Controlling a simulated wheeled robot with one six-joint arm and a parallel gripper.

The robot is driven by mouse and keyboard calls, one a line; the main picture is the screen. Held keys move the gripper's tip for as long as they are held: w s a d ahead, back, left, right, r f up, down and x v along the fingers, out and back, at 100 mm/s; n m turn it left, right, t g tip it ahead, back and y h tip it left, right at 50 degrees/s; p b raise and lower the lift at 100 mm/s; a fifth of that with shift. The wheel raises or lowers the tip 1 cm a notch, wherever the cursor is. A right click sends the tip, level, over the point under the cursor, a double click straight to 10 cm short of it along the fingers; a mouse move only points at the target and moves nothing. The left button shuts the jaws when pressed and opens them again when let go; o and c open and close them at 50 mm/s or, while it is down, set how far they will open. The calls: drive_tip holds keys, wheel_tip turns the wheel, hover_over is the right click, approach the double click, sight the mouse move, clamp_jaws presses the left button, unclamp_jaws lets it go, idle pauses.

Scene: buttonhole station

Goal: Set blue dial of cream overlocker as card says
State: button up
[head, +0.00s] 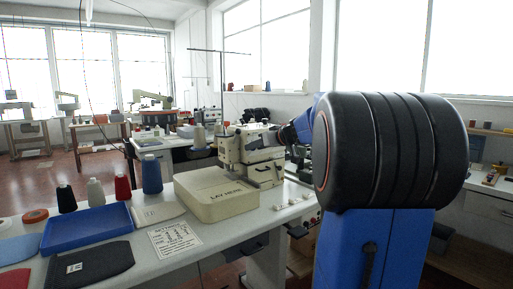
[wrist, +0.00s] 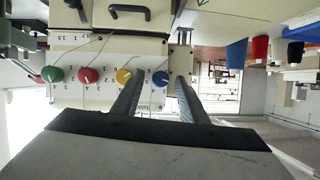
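The cream overlocker (head: 250,150) stands on the table in the head view, partly behind my arm. In the wrist view its front panel (wrist: 85,110) shows upside down, with green (wrist: 52,74), red (wrist: 88,75), yellow (wrist: 124,76) and blue dials in a row. The blue dial (wrist: 160,78) appears between the fingertips of my gripper (wrist: 158,80), which is open. I cannot tell whether the fingers reach around it or stop short. A white printed card (head: 173,239) lies on the table; its text is too small to read.
A cream box marked "LAY HERE" (head: 217,196) stands before the overlocker. A blue tray (head: 88,228), a dark pouch (head: 90,262) and several thread cones (head: 152,174) are at the left. My arm blocks the right side of the head view.

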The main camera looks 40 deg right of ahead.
drive_tip(key=shift+w, duration=0.15)
clamp_jaws()
